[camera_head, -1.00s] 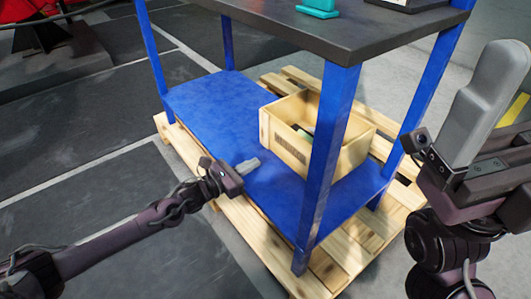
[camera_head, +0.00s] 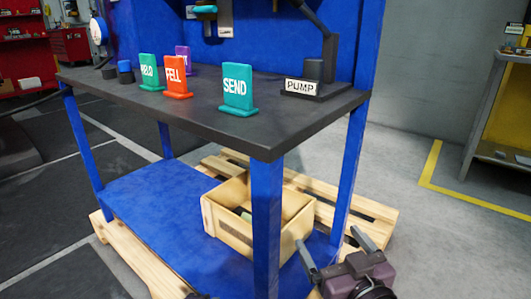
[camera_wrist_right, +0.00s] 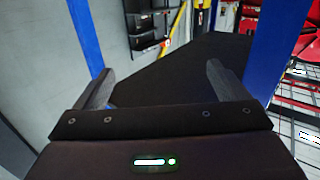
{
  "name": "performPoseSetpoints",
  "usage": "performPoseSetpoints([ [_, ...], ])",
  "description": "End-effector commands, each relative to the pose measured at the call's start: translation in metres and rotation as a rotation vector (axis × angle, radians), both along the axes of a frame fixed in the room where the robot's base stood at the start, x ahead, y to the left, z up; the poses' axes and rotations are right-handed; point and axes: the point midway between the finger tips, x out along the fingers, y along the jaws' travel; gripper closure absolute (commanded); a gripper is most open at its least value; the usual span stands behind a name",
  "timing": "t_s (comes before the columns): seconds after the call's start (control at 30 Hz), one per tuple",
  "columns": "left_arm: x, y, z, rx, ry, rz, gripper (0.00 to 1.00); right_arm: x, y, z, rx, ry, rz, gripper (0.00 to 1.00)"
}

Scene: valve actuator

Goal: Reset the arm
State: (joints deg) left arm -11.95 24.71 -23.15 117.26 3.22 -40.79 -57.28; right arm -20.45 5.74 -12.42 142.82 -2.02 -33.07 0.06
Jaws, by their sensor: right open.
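My right gripper (camera_head: 335,246) is at the lower right of the head view, in front of the workbench. Its two grey fingers are spread apart with nothing between them. In the right wrist view the same gripper (camera_wrist_right: 157,80) shows two separated fingers and an empty gap. My left gripper is not visible; only a small dark bit shows at the bottom edge of the head view, possibly part of my left arm.
The dark bench top (camera_head: 190,115) carries a teal SEND sign (camera_head: 237,89), an orange FELL sign (camera_head: 176,76), a green sign (camera_head: 151,72) and a PUMP label (camera_head: 300,87). A wooden crate (camera_head: 228,228) sits on the blue lower shelf (camera_head: 150,205).

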Motion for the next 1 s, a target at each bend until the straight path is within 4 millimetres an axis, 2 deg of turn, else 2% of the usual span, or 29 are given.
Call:
performPoseSetpoints([
  [0.03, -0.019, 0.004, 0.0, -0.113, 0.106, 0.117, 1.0, -0.005, -0.008, -0.037, -0.038, 0.152, -0.018, 0.06],
  [0.1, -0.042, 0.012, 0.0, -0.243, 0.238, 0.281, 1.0, -0.018, -0.019, -0.082, -0.084, 0.344, -0.041, 0.06],
  [0.13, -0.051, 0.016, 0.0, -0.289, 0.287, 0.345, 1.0, -0.024, -0.023, -0.097, -0.099, 0.415, -0.05, 0.06],
  [0.2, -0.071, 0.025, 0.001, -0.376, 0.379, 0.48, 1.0, -0.04, -0.032, -0.128, -0.132, 0.56, -0.066, 0.06],
  [0.3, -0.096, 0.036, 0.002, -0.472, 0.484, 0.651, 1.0, -0.063, -0.043, -0.161, -0.17, 0.731, -0.084, 0.06],
  [0.4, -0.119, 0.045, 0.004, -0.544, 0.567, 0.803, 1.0, -0.087, -0.052, -0.185, -0.201, 0.876, -0.098, 0.06],
  [0.67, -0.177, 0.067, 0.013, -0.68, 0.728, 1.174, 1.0, -0.15, -0.074, -0.227, -0.267, 1.206, -0.13, 0.06],
  [0.77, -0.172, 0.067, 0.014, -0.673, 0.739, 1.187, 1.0, -0.146, -0.073, -0.226, -0.27, 1.223, -0.129, 0.06],
  [1.0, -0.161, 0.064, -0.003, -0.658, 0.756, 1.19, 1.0, -0.135, -0.071, -0.242, -0.273, 1.24, -0.125, 0.06],
])
